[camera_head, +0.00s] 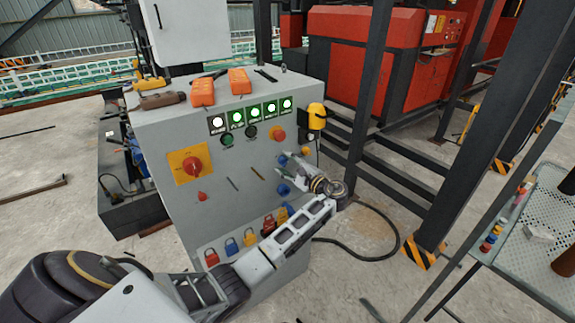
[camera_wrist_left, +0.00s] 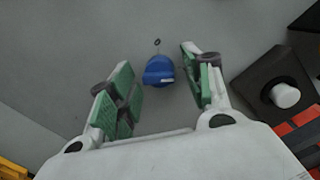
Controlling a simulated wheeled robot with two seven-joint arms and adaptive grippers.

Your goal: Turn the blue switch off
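The blue switch (camera_wrist_left: 158,70) stands out from the grey panel in the left wrist view, with a small dark ring just above it. My left gripper (camera_wrist_left: 158,88) is open, with green finger pads on either side of the switch and visible gaps to both. In the head view my left gripper (camera_head: 290,170) is at the right part of the control box front. Blue parts (camera_head: 283,189) show by its fingertips there, partly covered by the fingers. The switch's setting cannot be read. My right gripper is not in view.
The grey control box (camera_head: 150,135) carries a red knob on a yellow plate (camera_head: 190,164), lit green buttons (camera_head: 254,114), and a red button (camera_head: 278,134). Several coloured padlocks (camera_head: 232,247) hang low on its front. A yellow device (camera_head: 316,117) is at its right edge.

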